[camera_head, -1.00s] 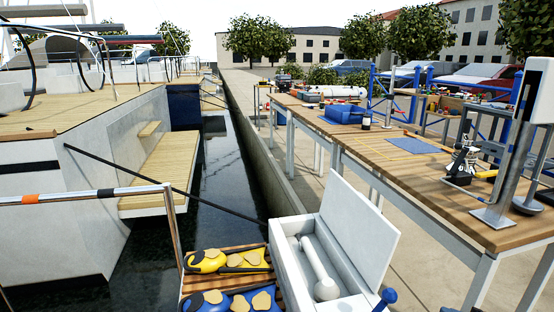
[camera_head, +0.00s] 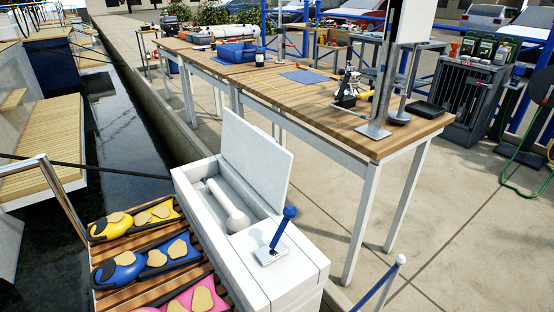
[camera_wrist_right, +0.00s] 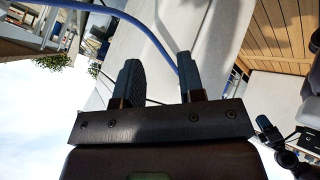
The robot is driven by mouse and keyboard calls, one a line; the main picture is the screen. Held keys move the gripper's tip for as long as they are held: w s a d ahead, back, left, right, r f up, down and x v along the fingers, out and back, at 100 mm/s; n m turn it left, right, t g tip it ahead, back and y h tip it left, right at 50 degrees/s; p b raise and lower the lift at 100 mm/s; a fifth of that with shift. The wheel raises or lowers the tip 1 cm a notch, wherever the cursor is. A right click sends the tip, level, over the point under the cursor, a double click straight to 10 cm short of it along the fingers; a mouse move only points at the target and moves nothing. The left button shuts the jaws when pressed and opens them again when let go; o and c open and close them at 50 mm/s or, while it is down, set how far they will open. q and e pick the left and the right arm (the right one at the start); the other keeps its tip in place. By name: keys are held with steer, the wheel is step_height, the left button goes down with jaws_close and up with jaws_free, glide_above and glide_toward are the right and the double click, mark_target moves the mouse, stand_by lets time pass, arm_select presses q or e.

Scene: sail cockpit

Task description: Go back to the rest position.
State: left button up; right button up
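My right gripper (camera_wrist_right: 160,82) shows in the right wrist view. Its two dark fingers stand apart with nothing between them. It is tilted, with sky, pale paving and a blue pole or hose behind the fingers. Neither of my grippers shows in the head view, and the left one is in no frame.
In the head view, an open white locker (camera_head: 262,262) with a blue-handled lever (camera_head: 283,228) stands in front. Yellow, blue and pink padded items lie on slatted wood (camera_head: 158,295) beside it. A long wooden workbench (camera_head: 330,118) stands behind.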

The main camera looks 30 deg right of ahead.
steer(key=s+a+f+m+t+h, duration=0.2)
steer(key=a+m, duration=0.7)
steer(key=a, duration=0.1)
arm_select(q)
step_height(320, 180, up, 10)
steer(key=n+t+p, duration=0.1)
steer(key=p, duration=1.3)
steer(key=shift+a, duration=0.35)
arm_select(e)
step_height(320, 180, up, 11)
steer(key=m, duration=0.2)
steer(key=shift+d+t+h, duration=0.25)
steer(key=shift+t+h, duration=0.05)
steer(key=shift+h, duration=0.1)
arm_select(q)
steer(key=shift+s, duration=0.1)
arm_select(e)
steer(key=shift+f, duration=0.25)
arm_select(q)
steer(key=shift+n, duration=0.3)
arm_select(e)
steer(key=shift+d, duration=0.1)
